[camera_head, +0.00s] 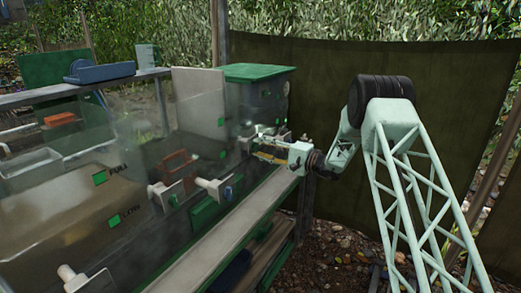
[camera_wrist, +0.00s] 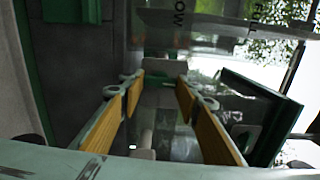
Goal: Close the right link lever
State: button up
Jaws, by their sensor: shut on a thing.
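My gripper (camera_head: 262,153) is at the right end of the clear-walled machine, close to its green-lidded box. In the wrist view my gripper (camera_wrist: 160,84) has its yellow-padded fingers well apart, with a pale grey part (camera_wrist: 158,68) between the tips. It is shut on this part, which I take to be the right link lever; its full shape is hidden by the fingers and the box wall. In the head view the fingers and arm cover that spot, so I cannot tell the lever's angle.
White knobs (camera_head: 216,187) stick out along the machine's front, above a long pale rail (camera_head: 225,230). A green-lidded box (camera_head: 258,73) stands behind my gripper. A dark tarp fence (camera_head: 330,85) closes the back. Pebbly ground (camera_head: 340,245) lies open at lower right.

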jog(key=shift+n, duration=0.3)
jog(key=o, duration=0.8)
jog(key=shift+o, duration=0.2)
jog(key=shift+d, duration=0.15)
jog(key=v, duration=1.1)
jog(key=shift+s+d, duration=0.3)
jog(key=v, duration=1.2)
